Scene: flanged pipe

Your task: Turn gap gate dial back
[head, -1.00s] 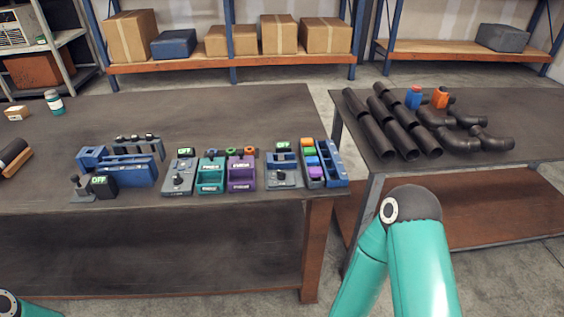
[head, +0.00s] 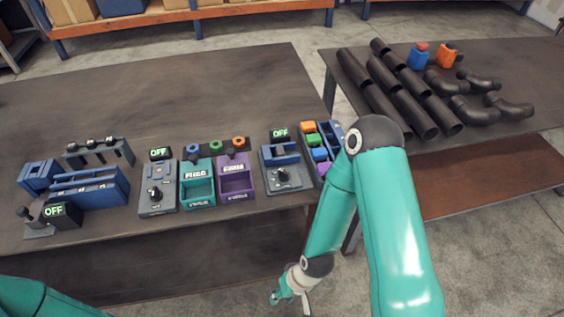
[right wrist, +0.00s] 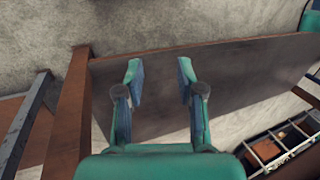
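Three stations on the left table each show a lit OFF sign. A grey panel with a black knob (head: 155,193) stands in the middle. A grey station with a blue gate-like bar (head: 281,153) and a dark knob (head: 283,175) is to its right. A third, with a dark knob (head: 25,213), is at the far left. I cannot tell from labels which is the gap gate dial. My right gripper (head: 288,297) hangs low in front of the table, apart from every station; in the right wrist view (right wrist: 160,82) its fingers are spread and empty. My left gripper is out of view.
Teal (head: 197,188) and purple (head: 236,180) bins sit between the stations. A blue rack (head: 90,188) stands left. Black pipes (head: 400,95) and elbows (head: 470,108) lie on the right table. The left table's front edge (head: 240,216) is near my right arm.

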